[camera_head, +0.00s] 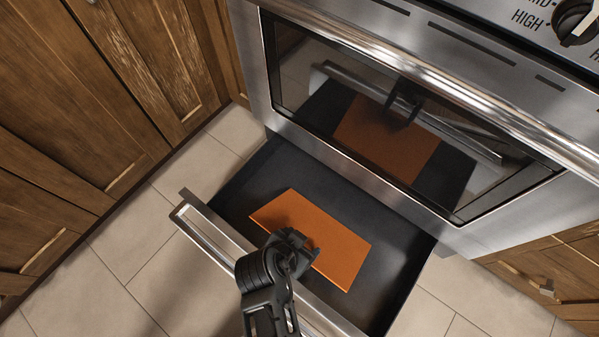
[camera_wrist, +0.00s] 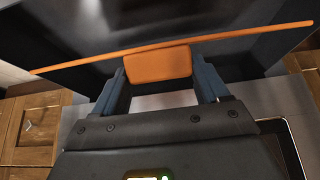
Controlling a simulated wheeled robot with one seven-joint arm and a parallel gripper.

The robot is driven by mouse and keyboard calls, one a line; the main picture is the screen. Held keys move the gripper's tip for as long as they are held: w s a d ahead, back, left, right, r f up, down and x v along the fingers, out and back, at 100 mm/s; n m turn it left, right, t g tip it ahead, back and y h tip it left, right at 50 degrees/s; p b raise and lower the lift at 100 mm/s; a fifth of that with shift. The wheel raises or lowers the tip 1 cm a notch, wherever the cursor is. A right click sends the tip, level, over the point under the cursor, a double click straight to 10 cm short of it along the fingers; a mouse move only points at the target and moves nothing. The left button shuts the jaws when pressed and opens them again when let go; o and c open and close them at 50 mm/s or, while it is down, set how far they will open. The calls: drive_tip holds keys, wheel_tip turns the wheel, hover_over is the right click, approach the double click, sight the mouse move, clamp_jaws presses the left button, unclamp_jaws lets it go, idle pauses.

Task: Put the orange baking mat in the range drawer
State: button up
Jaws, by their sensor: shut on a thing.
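The orange baking mat (camera_head: 343,248) is a flat, stiff-looking rectangle. In the head view it lies within the outline of the open range drawer (camera_head: 395,262), which has a dark interior and a steel front. My gripper (camera_head: 290,245) reaches in over the drawer front and is shut on the mat's near edge. In the wrist view, the blue-grey fingers of my gripper (camera_wrist: 160,72) pinch an orange part of the mat (camera_wrist: 157,65), and the rest spreads beyond as a thin, slightly tilted strip. I cannot tell whether the mat touches the drawer bottom.
The steel oven (camera_head: 290,130) stands above the drawer; its glass door is closed and reflects the mat. A bar handle (camera_head: 430,72) sticks out from it. Worn wooden cabinets (camera_head: 70,110) stand at the left, with another (camera_head: 550,270) at lower right. The tiled floor (camera_head: 150,240) is clear.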

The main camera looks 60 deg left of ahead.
drive_tip(key=shift+a+f+b, duration=0.2)
drive_tip(key=shift+f+b, duration=0.9)
drive_tip(key=shift+f, duration=1)
drive_tip(key=shift+f, duration=0.1)
drive_tip(key=o, duration=1.1)
drive_tip(key=shift+s+d+r+p, duration=0.1)
drive_tip(key=shift+s+r+p, duration=0.15)
drive_tip(key=shift+r, duration=0.25)
drive_tip(key=p+v, duration=0.4)
drive_tip(key=v, duration=0.7)
drive_tip(key=shift+p, duration=0.35)
drive_tip(key=shift+d+r, duration=0.1)
